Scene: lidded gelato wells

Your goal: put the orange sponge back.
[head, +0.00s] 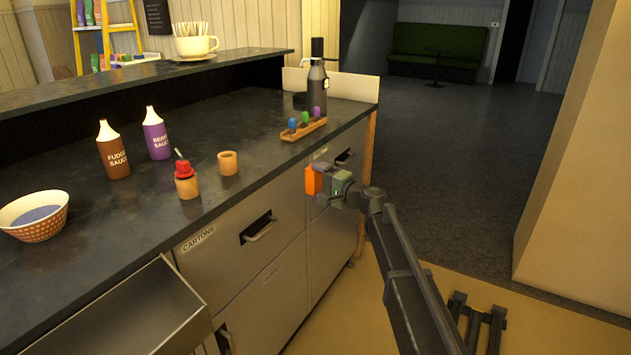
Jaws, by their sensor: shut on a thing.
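The orange sponge (312,181) is a bright orange block at the tip of my arm in the head view. My gripper (322,176) is shut on the sponge and holds it in the air off the counter's front edge, by the drawer fronts near the right end. The fingers are small and partly hidden by the sponge and the wrist. I cannot tell whether the sponge touches the drawer front behind it.
An open drawer (150,312) juts out at the lower left. On the counter (100,215) stand a patterned bowl (34,218), a fudge sauce bottle (113,155), a purple sauce bottle (157,138), a small cup (228,163), a red-topped cup (186,182) and a wooden rack (304,129).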

